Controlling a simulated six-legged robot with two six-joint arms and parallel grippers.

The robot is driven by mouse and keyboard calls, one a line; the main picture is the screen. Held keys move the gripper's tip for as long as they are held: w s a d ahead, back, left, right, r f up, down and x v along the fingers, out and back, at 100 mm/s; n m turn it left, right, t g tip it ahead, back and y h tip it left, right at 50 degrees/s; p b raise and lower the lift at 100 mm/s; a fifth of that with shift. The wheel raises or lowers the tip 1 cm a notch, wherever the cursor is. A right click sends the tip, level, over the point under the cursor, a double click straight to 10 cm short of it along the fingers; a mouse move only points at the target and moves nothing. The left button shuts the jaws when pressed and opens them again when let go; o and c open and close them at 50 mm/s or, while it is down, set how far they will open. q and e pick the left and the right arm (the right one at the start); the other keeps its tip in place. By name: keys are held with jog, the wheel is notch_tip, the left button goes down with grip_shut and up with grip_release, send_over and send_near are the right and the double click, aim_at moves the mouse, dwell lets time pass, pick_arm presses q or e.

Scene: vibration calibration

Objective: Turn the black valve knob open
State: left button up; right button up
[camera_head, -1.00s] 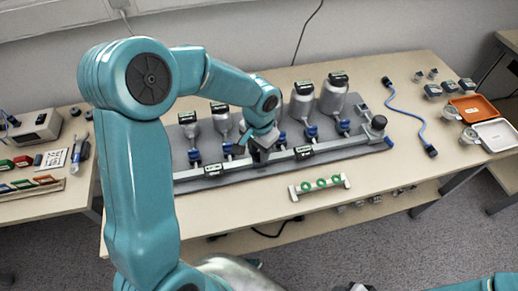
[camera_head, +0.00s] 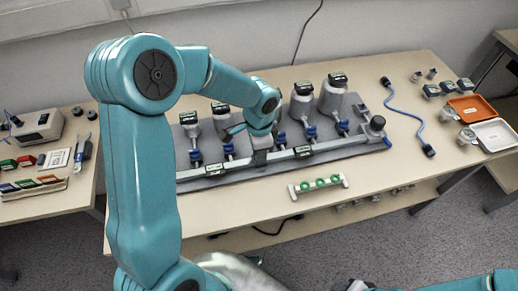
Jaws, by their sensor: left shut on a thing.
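My left gripper (camera_head: 259,157) reaches down to the grey pipe (camera_head: 228,165) along the front of the rig, near its middle. It is shut on a small part there, apparently the black valve knob, which the gripper and wrist mostly hide. I cannot tell the knob's angle. The rig's dark grey base plate (camera_head: 345,149) carries several bottles (camera_head: 334,95) with blue fittings (camera_head: 311,132) behind the pipe. A round black cap (camera_head: 377,122) stands at the pipe's right end, away from the gripper. My right gripper does not show clearly; only part of my right arm is at the bottom right.
A white rack with green rings (camera_head: 319,184) lies in front of the rig. A blue cable (camera_head: 405,112), an orange tray (camera_head: 473,108) and a white tray (camera_head: 497,135) are to the right. The table front (camera_head: 260,205) is mostly clear.

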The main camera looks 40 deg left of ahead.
pick_arm(q)
jog(key=shift+w+r, duration=0.1)
jog(key=shift+w, duration=0.05)
jog(key=o, duration=1.1)
jog(key=shift+c, duration=0.2)
notch_tip(320, 180, up, 16)
jog(key=p, duration=0.1)
jog(key=shift+p, duration=0.35)
